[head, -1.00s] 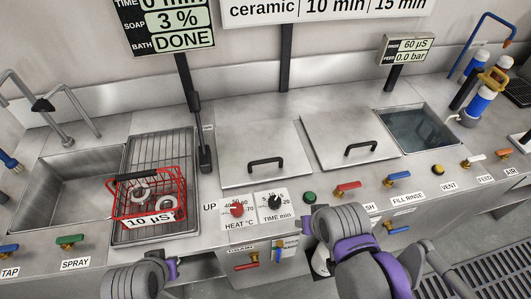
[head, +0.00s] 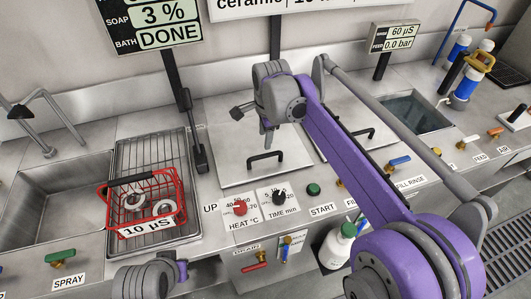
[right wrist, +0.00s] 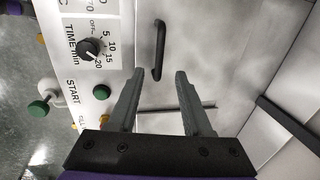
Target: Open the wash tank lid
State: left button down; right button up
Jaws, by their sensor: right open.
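The wash tank lid (head: 232,166) is a flat steel plate lying shut behind the heat and time dials. Its black bar handle (head: 265,158) stands near the front edge and also shows in the right wrist view (right wrist: 159,48). My right gripper (head: 252,128) is above the lid, behind the handle in the head view. In the right wrist view its two grey fingers (right wrist: 157,85) are spread and empty, pointing toward the handle, which is apart from them. Part of my left arm shows at the bottom left; its gripper is not seen.
A red wire basket (head: 145,203) with metal rings stands on the rack at left. A second lid (head: 335,115), partly hidden by my right arm, lies to the right. Valves and a green START button (head: 313,189) line the front.

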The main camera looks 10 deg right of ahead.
aim_at(263, 155)
jog(key=f, duration=0.3)
jog(key=w+f, duration=0.1)
jog(key=f, duration=0.2)
jog(key=w+f, duration=0.1)
jog(key=f, duration=0.2)
jog(key=shift+a+f+b, duration=0.15)
jog(key=shift+f+b, duration=0.1)
jog(key=shift+b, duration=0.1)
grip_shut()
dwell(0.9)
